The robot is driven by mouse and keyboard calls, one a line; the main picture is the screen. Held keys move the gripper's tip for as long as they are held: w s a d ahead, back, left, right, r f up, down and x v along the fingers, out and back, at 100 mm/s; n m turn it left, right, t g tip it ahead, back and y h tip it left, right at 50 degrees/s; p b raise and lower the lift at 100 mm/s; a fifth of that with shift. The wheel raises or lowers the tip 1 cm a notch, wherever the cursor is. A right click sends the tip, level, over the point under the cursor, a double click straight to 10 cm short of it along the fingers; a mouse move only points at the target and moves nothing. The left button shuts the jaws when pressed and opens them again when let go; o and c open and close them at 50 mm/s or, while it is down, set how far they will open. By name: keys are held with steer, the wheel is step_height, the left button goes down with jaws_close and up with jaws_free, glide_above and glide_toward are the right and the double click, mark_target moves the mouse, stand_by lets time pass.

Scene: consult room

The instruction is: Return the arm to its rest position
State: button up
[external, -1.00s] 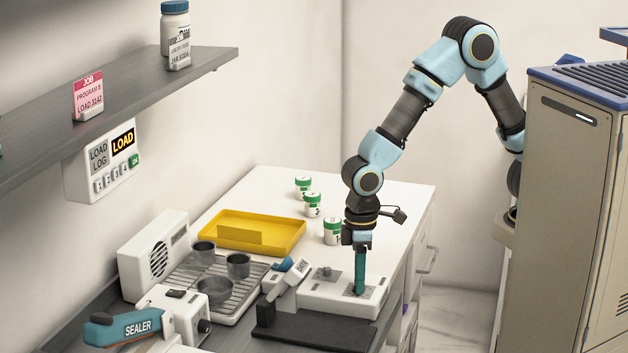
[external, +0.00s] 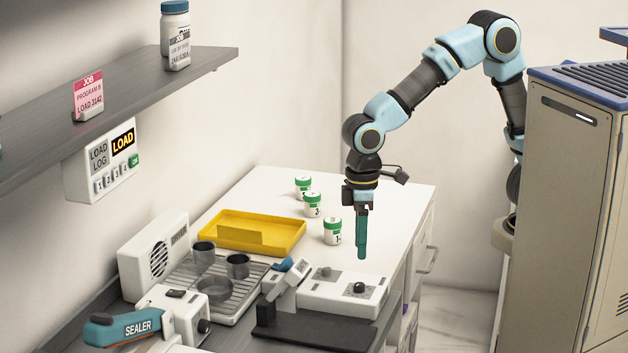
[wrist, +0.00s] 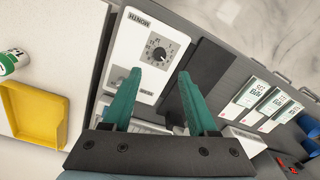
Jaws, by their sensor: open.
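My gripper (external: 361,255) hangs pointing down above the white dial unit (external: 320,293) on the counter. Its teal fingers also show in the wrist view (wrist: 153,83), spread apart with nothing between them. The unit's black knob (external: 359,288) is below the fingertips and apart from them. In the wrist view the dial unit (wrist: 140,40) lies past the fingers, with its knob and printed scale visible. My arm reaches in from the right, bent at the elbow high above the counter.
A yellow tray (external: 285,243) and several white jars with green lids (external: 332,231) stand behind the unit. A rack with metal cups (external: 238,266), a sealer (external: 140,326) and a dark flat-based device (external: 310,329) are nearby. A shelf (external: 120,103) is at left, a cabinet (external: 565,200) at right.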

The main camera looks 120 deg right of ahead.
step_height(320, 180, up, 2)
steer(key=shift+r, duration=0.1)
